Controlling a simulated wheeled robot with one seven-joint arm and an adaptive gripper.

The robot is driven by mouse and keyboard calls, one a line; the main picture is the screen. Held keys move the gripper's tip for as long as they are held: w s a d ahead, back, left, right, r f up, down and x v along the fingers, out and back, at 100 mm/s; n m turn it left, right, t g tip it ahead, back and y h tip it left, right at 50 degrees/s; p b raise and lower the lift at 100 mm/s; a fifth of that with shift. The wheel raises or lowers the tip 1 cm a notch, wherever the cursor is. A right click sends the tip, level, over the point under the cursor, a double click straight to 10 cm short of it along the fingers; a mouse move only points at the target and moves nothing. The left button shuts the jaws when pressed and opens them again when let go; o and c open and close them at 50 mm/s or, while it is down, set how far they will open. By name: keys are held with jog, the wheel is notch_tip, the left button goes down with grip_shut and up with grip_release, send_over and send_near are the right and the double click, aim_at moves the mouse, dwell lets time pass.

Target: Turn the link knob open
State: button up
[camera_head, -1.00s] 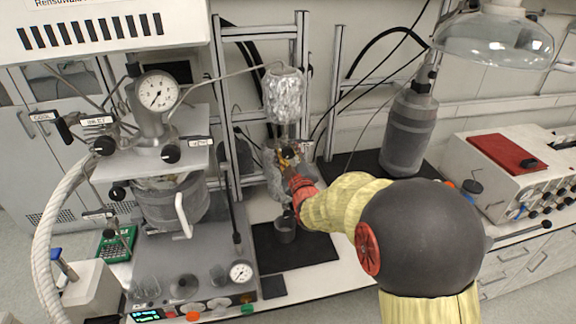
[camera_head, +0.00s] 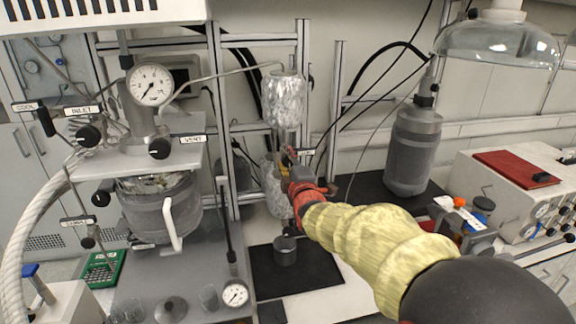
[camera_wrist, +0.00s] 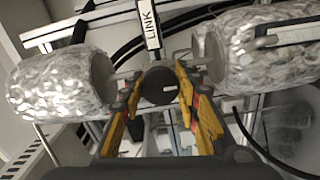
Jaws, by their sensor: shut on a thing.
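The black round link knob (camera_wrist: 160,88) shows in the wrist view, below a white label reading LINK (camera_wrist: 149,24). It sits between two foil-wrapped cylinders, the left one (camera_wrist: 62,85) and the right one (camera_wrist: 270,50). My gripper (camera_wrist: 158,82) has one finger on each side of the knob and is shut on it. In the head view my gripper (camera_head: 289,168) is at the gap between the upper foil cylinder (camera_head: 284,98) and the lower one (camera_head: 274,190). The knob itself is hidden there by the gripper.
A reactor with a pressure gauge (camera_head: 151,84) and hoses stands at the left. A grey bottle (camera_head: 413,150) stands behind my arm, and a white instrument box (camera_head: 515,195) is at the right. Metal frame bars (camera_head: 304,50) rise around the cylinders.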

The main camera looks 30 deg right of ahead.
dwell(0.4)
jog(key=o, duration=1.2)
jog(key=shift+c, duration=0.2)
jog(key=v, duration=1.2)
